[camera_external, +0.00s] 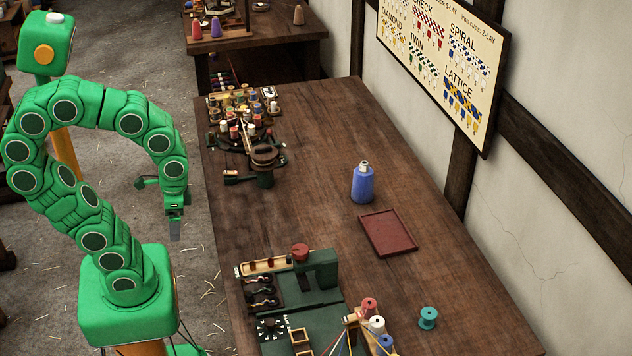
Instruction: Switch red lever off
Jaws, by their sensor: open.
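A red knob-like part (300,252) sits on top of the dark green machine (318,275) at the front of the table. I cannot tell if it is the red lever, and no lever position is readable. A small orange-red handle (231,178) sticks out left from the dark winding device farther back. My gripper (174,232) hangs pointing down off the table's left edge, well apart from both. It is open, with nothing seen in it.
The wooden table (320,160) has free room in its middle. A blue bottle (363,184), a dark red tray (388,233), a teal spool (428,317) and several thread spools (377,325) stand on it. A rack of spools (240,108) is at the far left.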

